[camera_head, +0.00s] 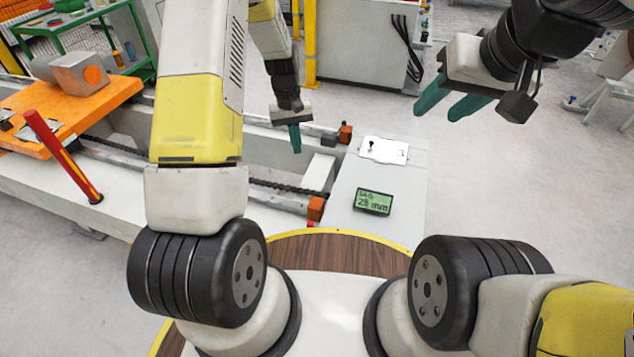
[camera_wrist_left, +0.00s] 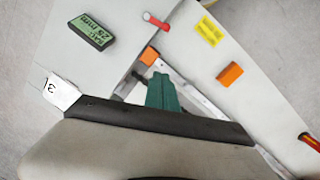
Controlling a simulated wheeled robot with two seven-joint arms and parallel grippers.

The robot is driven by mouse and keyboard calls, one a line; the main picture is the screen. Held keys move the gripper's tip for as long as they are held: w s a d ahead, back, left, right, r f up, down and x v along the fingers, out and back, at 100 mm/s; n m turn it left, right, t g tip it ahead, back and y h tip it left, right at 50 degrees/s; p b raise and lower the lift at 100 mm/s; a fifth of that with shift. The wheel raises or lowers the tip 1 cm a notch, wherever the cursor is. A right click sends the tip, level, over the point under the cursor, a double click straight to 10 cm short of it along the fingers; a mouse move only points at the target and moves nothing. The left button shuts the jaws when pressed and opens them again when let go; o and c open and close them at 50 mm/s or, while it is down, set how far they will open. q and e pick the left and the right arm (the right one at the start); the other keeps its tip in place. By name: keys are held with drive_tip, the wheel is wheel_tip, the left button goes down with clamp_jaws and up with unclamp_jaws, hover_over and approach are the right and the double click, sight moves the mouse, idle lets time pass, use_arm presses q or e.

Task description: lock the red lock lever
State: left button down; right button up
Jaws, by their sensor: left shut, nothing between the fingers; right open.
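The red lock lever (camera_wrist_left: 157,20) shows in the left wrist view as a short red bar near the top, on the pale beam beyond an orange block (camera_wrist_left: 149,55). In the head view I cannot make the lever out clearly. My left gripper (camera_head: 295,139) is shut and empty, its green fingers pointing down over the gantry's rail area. Its fingers (camera_wrist_left: 162,93) also show in the left wrist view, apart from the lever. My right gripper (camera_head: 448,100) is open and empty, held over the floor at the upper right.
A display (camera_head: 373,201) reading about 25 mm and a white plate (camera_head: 384,150) are on the pale panel. A red and yellow post (camera_head: 62,155) leans at the left, beside an orange platform (camera_head: 110,95). Open floor lies to the right.

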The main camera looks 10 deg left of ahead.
use_arm(q)
wheel_tip(320, 180, down, 13)
drive_tip(key=d+g, duration=0.1)
drive_tip(key=shift+s+d+g, duration=0.15)
drive_tip(key=shift+d+g, duration=0.15)
drive_tip(key=shift+d, duration=0.05)
drive_tip(key=s+d+f, duration=0.1)
drive_tip(key=s+f, duration=0.5)
drive_tip(key=f, duration=0.3)
drive_tip(key=shift+d+f, duration=0.35)
drive_tip(key=shift+d, duration=0.05)
